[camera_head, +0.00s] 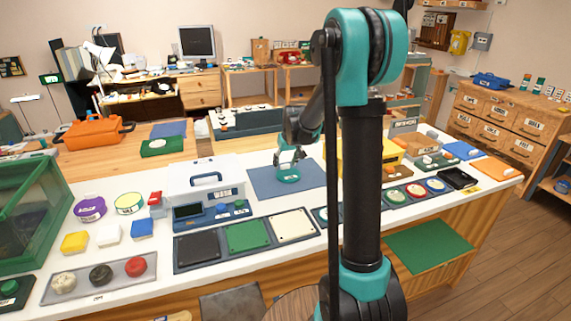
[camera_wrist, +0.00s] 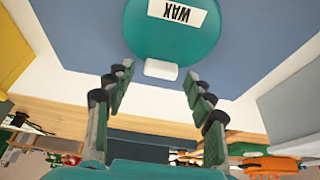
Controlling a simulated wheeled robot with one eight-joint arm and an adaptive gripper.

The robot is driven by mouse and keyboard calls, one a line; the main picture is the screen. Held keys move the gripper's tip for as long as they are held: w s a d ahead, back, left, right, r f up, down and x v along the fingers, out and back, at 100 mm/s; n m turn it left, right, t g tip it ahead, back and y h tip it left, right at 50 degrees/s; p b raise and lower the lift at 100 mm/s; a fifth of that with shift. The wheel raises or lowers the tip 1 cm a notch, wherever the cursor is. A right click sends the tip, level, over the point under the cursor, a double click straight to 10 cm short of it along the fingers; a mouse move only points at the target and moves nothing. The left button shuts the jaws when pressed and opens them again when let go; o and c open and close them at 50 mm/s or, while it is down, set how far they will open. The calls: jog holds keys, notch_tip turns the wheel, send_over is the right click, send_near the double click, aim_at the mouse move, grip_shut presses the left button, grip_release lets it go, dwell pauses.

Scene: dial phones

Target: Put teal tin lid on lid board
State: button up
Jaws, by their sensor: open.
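The round teal tin lid (camera_wrist: 165,42) bears a white "WAX" label and has a white tab at its edge in the wrist view. It lies on a flat blue-grey mat (camera_head: 258,183); the teal lid (camera_head: 288,177) is partly covered by my gripper in the head view. My gripper (camera_wrist: 157,80) is open, its fingers apart on either side of the white tab, with nothing visibly clamped. Whether the fingers touch the lid cannot be told. A dark board (camera_head: 382,199) with several coloured discs sits to the right, partly behind my arm; I cannot tell if it is the lid board.
A tray with black, green and cream squares (camera_head: 247,237) lies in front of the mat. A blue device (camera_head: 210,212) and a white case (camera_head: 205,182) stand left. A yellow box (camera_head: 380,155) and grey box (camera_head: 404,146) stand at the right.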

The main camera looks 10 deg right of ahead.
aim_at(290, 175)
jog(key=v, duration=1.1)
jog(key=shift+s+r, duration=0.15)
jog(key=shift+r, duration=0.2)
